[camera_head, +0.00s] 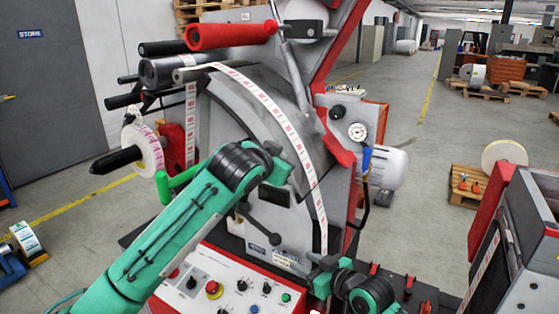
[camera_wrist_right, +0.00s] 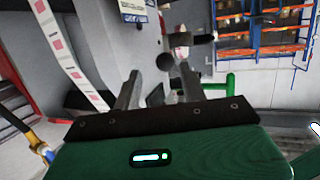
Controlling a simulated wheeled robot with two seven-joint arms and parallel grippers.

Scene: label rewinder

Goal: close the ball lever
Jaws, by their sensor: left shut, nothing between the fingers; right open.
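The ball lever is a dark rod with a black ball (camera_head: 274,239) at its lower right end, low on the front of the grey machine in the head view. A black ball (camera_wrist_right: 165,62) also shows in the right wrist view, beyond and between the fingertips. My right gripper (camera_wrist_right: 160,82) is open, its two grey fingers apart and empty; in the head view its green body is low, right of and below the ball. My left gripper (camera_head: 279,168) is shut and empty in front of the machine, above the lever; its fingertips are hard to make out.
A control panel (camera_head: 228,288) with knobs and a red button lies below the lever. A printed label strip (camera_head: 281,120) runs down the machine beside my right gripper. A red roller (camera_head: 232,36) and a label roll (camera_head: 145,147) stick out on the left. A second machine stands at right.

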